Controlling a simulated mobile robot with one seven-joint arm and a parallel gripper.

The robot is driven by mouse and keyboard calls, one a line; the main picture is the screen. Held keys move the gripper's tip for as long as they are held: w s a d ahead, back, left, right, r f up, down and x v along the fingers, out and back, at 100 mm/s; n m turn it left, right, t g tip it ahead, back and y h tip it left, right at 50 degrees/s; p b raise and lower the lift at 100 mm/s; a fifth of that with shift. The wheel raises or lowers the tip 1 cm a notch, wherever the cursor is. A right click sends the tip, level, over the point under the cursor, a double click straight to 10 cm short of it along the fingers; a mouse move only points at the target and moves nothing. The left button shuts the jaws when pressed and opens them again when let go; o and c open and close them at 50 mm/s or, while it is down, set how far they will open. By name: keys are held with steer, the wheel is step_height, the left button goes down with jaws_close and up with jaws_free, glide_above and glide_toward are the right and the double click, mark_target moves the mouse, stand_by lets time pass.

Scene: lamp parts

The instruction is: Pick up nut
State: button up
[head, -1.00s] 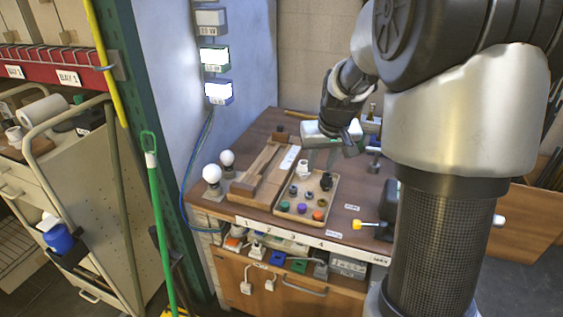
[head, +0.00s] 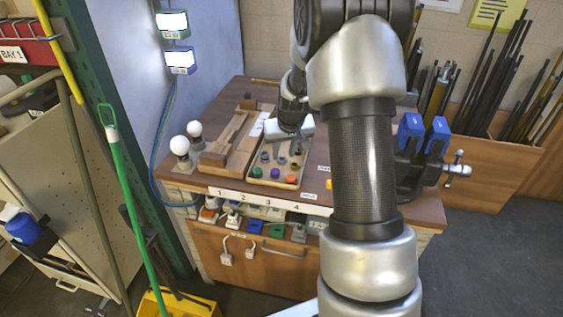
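A shallow tan tray (head: 271,184) on the workbench holds several small parts. Its front row has a green piece (head: 257,172), a purple piece (head: 276,174) and an orange piece (head: 292,179). Behind them are small grey ring-like pieces (head: 265,157); at this size I cannot tell which one is the nut. My gripper (head: 287,148) points down over the back part of the tray. Its fingers are small and partly blend with the parts behind them, so I cannot tell their opening or any contact.
A wooden fixture (head: 222,150) lies left of the tray, with two white bulbs (head: 180,146) beside it. A blue-jawed clamp (head: 436,138) stands at the bench's right end. My arm hides much of the bench right of the tray. A numbered strip (head: 262,203) runs along the front edge.

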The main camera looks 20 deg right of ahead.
mark_target(283, 161)
steer(key=x, duration=0.3)
steer(key=shift+a+f, duration=0.1)
steer(key=shift+f, duration=0.05)
steer(key=shift+c, duration=0.3)
jaws_close()
